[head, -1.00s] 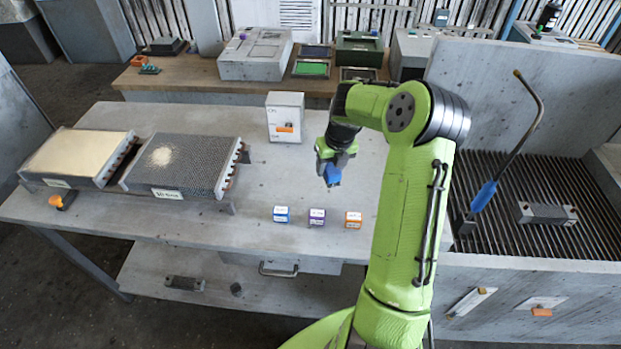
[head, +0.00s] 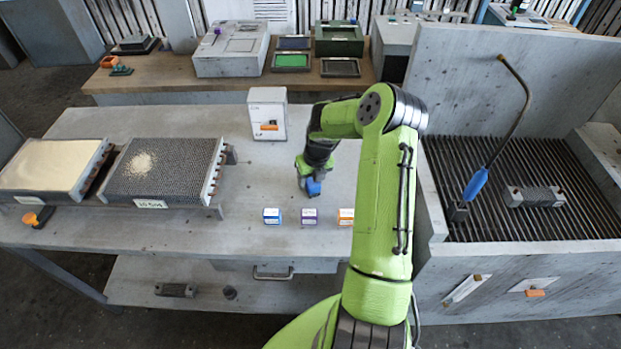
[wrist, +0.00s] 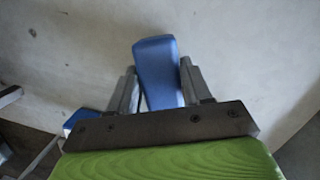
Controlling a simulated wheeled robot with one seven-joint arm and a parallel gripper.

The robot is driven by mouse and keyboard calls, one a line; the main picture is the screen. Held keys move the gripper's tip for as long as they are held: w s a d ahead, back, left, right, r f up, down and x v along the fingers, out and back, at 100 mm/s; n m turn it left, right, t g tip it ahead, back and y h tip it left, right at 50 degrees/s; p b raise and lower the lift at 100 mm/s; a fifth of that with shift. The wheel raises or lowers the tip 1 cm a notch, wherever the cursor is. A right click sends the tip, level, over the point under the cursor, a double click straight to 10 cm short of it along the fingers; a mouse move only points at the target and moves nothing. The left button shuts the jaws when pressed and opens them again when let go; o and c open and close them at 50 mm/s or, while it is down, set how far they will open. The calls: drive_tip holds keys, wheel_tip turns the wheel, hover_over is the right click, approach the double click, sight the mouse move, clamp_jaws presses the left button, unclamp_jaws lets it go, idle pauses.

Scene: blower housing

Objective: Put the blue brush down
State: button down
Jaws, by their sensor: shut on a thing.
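The blue brush (head: 313,188) is in my gripper (head: 311,180), low over the grey bench in the head view. In the wrist view the brush (wrist: 158,72) shows as a blue block between the two grey fingers of my gripper (wrist: 160,88). The gripper is shut on it. The brush points down at the bench top; I cannot tell whether it touches. Its lower end is hidden in the wrist view.
Three small boxes, blue (head: 272,216), purple (head: 309,216) and orange (head: 345,216), stand in front of the brush. A white box (head: 267,114) stands behind it. Finned blocks (head: 165,170) are to the left, and a grated basin (head: 540,225) to the right. The bench (head: 250,180) is clear between.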

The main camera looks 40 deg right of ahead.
drive_tip(key=shift+f, duration=0.2)
drive_tip(key=shift+c, duration=2.4)
unclamp_jaws()
